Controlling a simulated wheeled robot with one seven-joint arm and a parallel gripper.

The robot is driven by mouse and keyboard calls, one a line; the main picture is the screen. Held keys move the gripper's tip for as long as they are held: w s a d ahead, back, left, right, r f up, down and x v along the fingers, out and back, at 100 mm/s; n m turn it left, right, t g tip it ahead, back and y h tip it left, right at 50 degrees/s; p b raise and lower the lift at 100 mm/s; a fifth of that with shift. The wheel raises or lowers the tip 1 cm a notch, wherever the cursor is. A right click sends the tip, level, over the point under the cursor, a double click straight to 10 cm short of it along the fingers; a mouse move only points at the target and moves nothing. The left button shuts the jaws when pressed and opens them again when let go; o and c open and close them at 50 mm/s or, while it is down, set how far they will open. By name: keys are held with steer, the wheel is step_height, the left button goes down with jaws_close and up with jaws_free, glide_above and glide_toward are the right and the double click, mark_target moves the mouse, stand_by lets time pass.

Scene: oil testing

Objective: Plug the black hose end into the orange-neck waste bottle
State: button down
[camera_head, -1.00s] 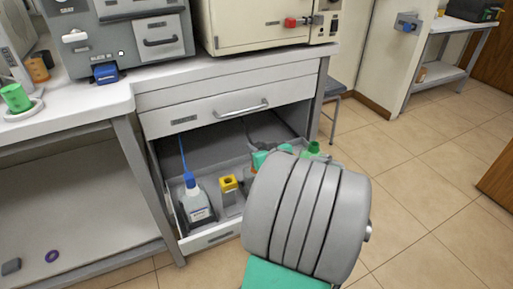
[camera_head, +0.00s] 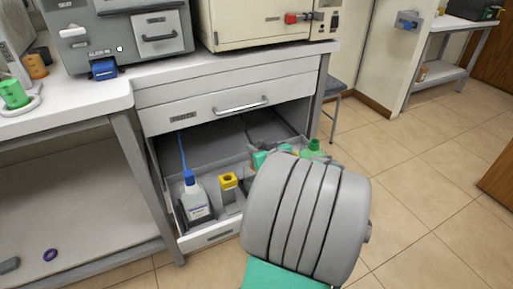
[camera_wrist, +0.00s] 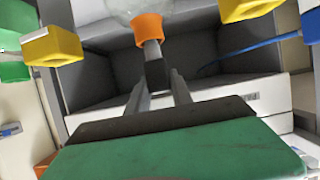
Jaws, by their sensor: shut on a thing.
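In the wrist view, the fingers of my gripper (camera_wrist: 160,90) are shut on the black hose end (camera_wrist: 155,74). A light grey tip extends from the black part up to the orange neck (camera_wrist: 148,29) of the waste bottle. The tip meets or overlaps the neck; I cannot tell whether it is inside. The bottle's clear body (camera_wrist: 136,8) is cut off by the top edge. In the head view, my grey arm hides the gripper's fingers, the hose end and the orange neck.
The open drawer (camera_head: 207,237) holds a blue-capped wash bottle (camera_head: 197,200), a yellow-necked container (camera_head: 229,187) and a green-necked one (camera_head: 314,147). Yellow necks (camera_wrist: 52,46) flank the orange one in the wrist view.

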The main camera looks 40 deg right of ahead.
steer(key=shift+f, duration=0.15)
steer(key=shift+f+b, duration=0.75)
steer(key=shift+b, duration=0.1)
steer(key=c, duration=1.1)
jaws_free()
steer(key=shift+o, duration=0.2)
